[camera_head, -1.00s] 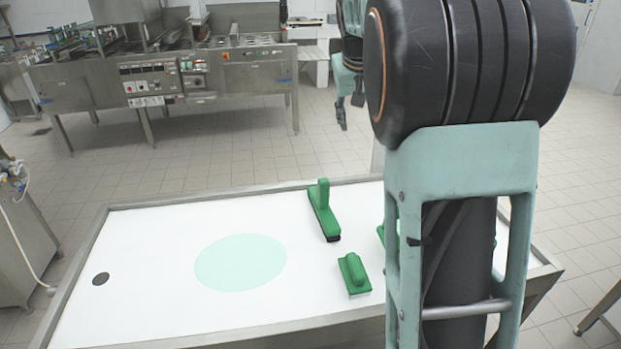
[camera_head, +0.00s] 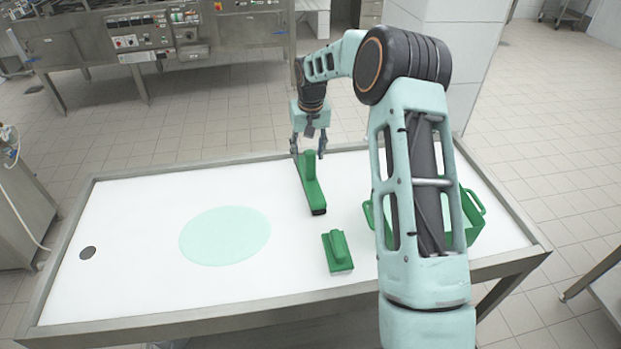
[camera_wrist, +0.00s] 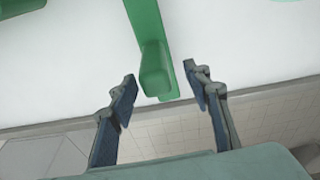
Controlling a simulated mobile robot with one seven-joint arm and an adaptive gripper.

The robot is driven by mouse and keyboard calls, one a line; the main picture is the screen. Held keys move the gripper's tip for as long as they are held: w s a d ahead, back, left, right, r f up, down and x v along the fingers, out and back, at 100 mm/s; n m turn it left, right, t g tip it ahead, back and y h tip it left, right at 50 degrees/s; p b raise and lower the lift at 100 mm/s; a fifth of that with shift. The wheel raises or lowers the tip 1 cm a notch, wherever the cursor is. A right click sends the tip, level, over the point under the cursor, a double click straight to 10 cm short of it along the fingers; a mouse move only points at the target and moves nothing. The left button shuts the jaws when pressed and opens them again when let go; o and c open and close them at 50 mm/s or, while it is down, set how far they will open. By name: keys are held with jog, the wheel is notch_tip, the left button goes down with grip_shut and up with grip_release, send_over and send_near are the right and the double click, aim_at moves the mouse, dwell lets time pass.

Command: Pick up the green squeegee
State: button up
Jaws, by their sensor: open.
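In the wrist view, my gripper (camera_wrist: 161,77) has one finger on each side of the green squeegee's end (camera_wrist: 157,70), with gaps on both sides. The rest of the squeegee runs out of the top of that view. I cannot tell the height between fingers and squeegee.
A smaller green block-shaped tool with a handle (camera_head: 338,252) lies nearer on the table. A green bin (camera_head: 470,212) with handles is partly hidden behind my arm. The table (camera_head: 130,215) has a pale green disc (camera_head: 225,236) and a dark round spot; its left side is otherwise clear.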

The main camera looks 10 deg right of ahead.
aim_at(309, 165)
jog(key=shift+w+d+f+p, duration=0.1)
jog(key=shift+f+p, duration=0.15)
jog(key=shift+f, duration=0.7)
jog(key=shift+w+f+p, duration=0.15)
jog(key=shift+f+p, duration=0.1)
jog(key=shift+f, duration=0.7)
jog(key=shift+w+d+f+p, duration=0.1)
jog(key=shift+f+p, duration=0.15)
jog(key=shift+f, duration=0.7)
jog(key=shift+c, duration=0.5)
grip_shut()
